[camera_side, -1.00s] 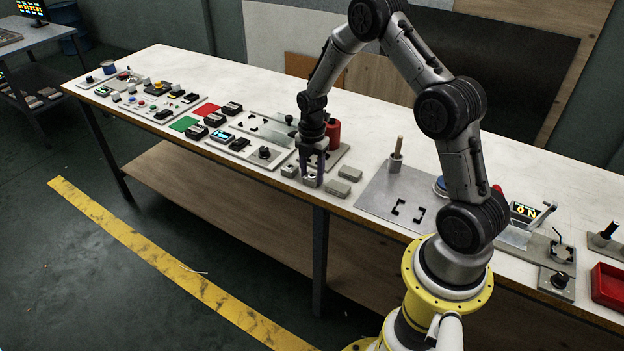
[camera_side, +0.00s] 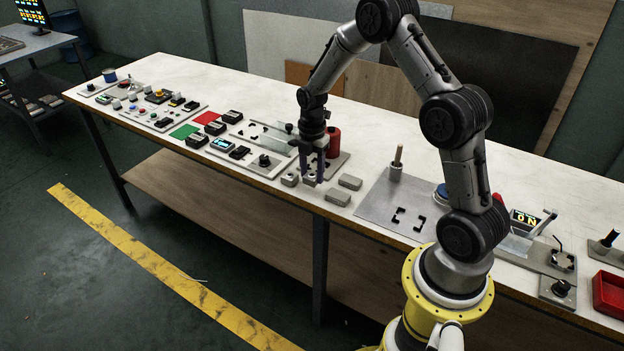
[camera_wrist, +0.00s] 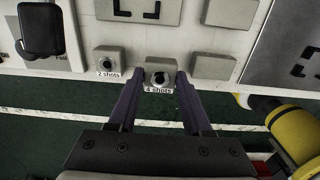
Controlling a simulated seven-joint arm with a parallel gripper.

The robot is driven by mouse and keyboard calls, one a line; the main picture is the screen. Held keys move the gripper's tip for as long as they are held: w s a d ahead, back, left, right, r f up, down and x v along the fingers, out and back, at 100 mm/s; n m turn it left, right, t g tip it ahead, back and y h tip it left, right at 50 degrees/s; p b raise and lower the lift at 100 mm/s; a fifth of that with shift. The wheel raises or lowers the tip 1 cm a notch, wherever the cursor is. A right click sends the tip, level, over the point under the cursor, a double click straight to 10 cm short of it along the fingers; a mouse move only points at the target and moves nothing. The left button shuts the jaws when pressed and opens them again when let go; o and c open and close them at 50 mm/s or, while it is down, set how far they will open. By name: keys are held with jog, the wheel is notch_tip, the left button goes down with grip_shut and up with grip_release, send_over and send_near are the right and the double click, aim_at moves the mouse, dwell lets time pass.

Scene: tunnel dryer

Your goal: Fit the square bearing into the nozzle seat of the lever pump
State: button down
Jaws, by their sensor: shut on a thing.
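My gripper (camera_wrist: 160,88) is shut on a small grey square block with a dark round hole, labelled "4 shots" (camera_wrist: 153,67). I take this as the square bearing. The side view shows my gripper (camera_side: 312,176) near the bench's front edge. I cannot tell whether the block is clear of the bench. A similar "2 shots" block (camera_wrist: 108,60) sits apart to the left. Behind my gripper, a plate carries a red cylinder (camera_side: 333,140); black corner brackets (camera_wrist: 137,12) show there in the wrist view. I cannot tell which fixture is the lever pump.
Two plain grey blocks (camera_side: 350,182) (camera_side: 338,197) lie close on the right. Further right is a metal plate (camera_side: 375,205) with corner brackets and an upright post (camera_side: 397,156). A black knob (camera_wrist: 40,30) stands on the left. The floor shows beyond the front edge.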

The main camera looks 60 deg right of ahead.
jog(key=s+a+r, duration=0.5)
jog(key=s+r, duration=0.5)
jog(key=s, duration=0.2)
jog(key=w+d+r, duration=0.1)
jog(key=w+d, duration=0.3)
jog(key=d, duration=0.3)
jog(key=w+d+f, duration=0.2)
jog(key=w+f, duration=0.1)
jog(key=w+d+f, duration=0.2)
jog(key=w, duration=0.2)
jog(key=w+d+f, duration=0.2)
jog(key=w+f, duration=0.1)
jog(key=shift+w+d+f, duration=0.25)
jog(key=shift+w+f, duration=0.1)
jog(key=shift+w+d+f, duration=0.25)
jog(key=shift+w+f, duration=0.15)
jog(key=shift+f, duration=1.7)
jog(key=shift+f, duration=0.15)
